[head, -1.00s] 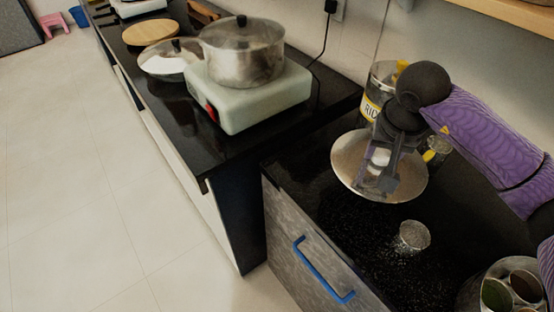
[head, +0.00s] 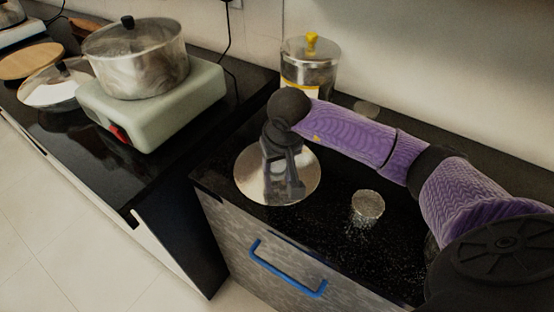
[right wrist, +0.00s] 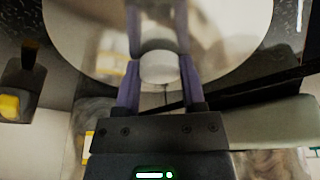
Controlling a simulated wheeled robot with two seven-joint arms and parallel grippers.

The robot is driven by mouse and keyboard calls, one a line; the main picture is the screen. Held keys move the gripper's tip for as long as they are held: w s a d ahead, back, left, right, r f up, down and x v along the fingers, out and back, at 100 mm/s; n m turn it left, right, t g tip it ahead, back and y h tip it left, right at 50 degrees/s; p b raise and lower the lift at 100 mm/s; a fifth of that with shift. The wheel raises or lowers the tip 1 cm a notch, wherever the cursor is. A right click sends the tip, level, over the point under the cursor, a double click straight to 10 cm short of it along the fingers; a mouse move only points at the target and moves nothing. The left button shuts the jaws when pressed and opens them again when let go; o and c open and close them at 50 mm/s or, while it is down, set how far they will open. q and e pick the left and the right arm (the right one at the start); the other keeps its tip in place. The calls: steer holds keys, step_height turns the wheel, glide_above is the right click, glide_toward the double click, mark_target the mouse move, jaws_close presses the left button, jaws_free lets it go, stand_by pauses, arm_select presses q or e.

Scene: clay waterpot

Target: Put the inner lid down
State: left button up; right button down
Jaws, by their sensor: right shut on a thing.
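The inner lid (head: 250,182) is a shiny silver disc with a small whitish knob. In the head view it is low over the left part of the near black counter, by the drawer unit's left corner. I cannot tell whether it touches the counter. My right gripper (head: 283,186) points down and is shut on the lid's knob. In the right wrist view the fingers (right wrist: 160,75) sit on both sides of the pale knob (right wrist: 158,68), and the lid (right wrist: 85,35) spreads out beyond. My left gripper is not in view.
A clear jar with a yellow knob (head: 311,60) stands behind the lid by the wall. A small silvery cup (head: 367,207) stands to the right among pale specks. A pot (head: 135,60) on a stove (head: 155,115) is on the left counter. A blue drawer handle (head: 287,270) is below.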

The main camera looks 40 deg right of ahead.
mark_target(283, 180)
steer(key=c, duration=0.6)
jaws_free()
steer(key=shift+f, duration=0.15)
steer(key=o, duration=0.4)
steer(key=shift+o, duration=0.2)
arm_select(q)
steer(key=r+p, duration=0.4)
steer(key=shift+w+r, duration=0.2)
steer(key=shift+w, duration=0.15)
arm_select(e)
steer(key=d+v, duration=0.1)
steer(key=v, duration=1.1)
steer(key=shift+a+r, duration=0.25)
steer(key=shift+a, duration=0.3)
steer(key=shift+w, duration=0.1)
